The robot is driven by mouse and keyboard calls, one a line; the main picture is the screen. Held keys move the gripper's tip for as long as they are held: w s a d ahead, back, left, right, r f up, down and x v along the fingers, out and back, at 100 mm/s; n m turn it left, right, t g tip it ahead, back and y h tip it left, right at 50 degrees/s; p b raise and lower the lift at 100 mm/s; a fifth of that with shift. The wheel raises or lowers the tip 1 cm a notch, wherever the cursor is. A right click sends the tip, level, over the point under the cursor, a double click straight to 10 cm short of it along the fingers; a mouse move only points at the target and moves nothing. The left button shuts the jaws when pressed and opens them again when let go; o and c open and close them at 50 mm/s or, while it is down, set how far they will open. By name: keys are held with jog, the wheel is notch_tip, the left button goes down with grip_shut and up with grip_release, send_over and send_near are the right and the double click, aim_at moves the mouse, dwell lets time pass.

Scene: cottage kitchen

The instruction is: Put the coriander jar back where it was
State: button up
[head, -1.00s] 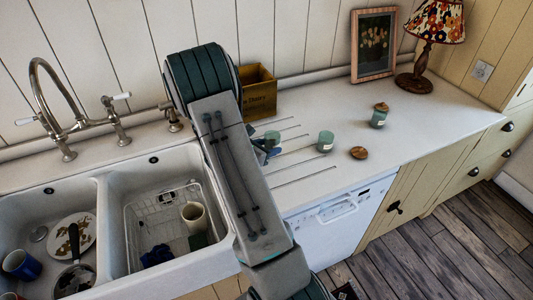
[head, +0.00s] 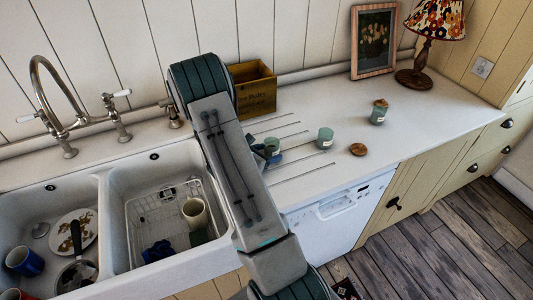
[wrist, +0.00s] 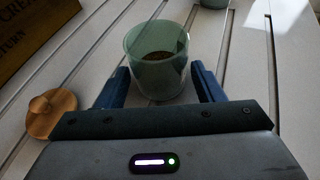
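An open green glass jar (wrist: 157,62) with dark contents stands upright on the grooved counter, just ahead of my gripper (wrist: 163,88) in the wrist view. The blue fingers are apart, one on each side of its lower part, with gaps visible. In the head view this jar (head: 273,144) is partly hidden by my arm. A second lidless green jar (head: 325,138) stands to its right and shows at the top of the wrist view (wrist: 213,3). A third jar (head: 378,115) farther right wears a wooden lid. I cannot read which jar is coriander.
One loose wooden lid (head: 358,149) lies near the second jar; another (wrist: 50,113) lies left of my gripper. A wooden box (head: 253,90) stands behind. A picture frame (head: 374,42) and lamp (head: 415,78) stand at the back right. The right counter (head: 440,110) is mostly clear.

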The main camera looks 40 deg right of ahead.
jog(key=shift+o, duration=0.3)
jog(key=shift+r, duration=0.1)
jog(key=shift+r+p, duration=0.2)
jog(key=shift+p, duration=0.1)
jog(key=b+v, duration=0.2)
jog(key=v, duration=0.8)
jog(key=shift+a+b, duration=0.3)
jog(key=shift+a, duration=0.15)
jog(key=shift+s+a+r, duration=0.1)
jog(key=shift+a+r, duration=0.05)
jog(key=shift+a, duration=0.15)
jog(key=shift+s+a+r, duration=0.15)
jog(key=shift+r, duration=0.1)
jog(key=s+a+r+m+t+y, duration=0.1)
jog(key=s+a+r+m+y, duration=1.2)
jog(key=s+a+r+m, duration=0.4)
jog(key=s+a+m, duration=0.1)
jog(key=m, duration=0.1)
jog(key=shift+m+t, duration=0.3)
jog(key=shift+m, duration=0.1)
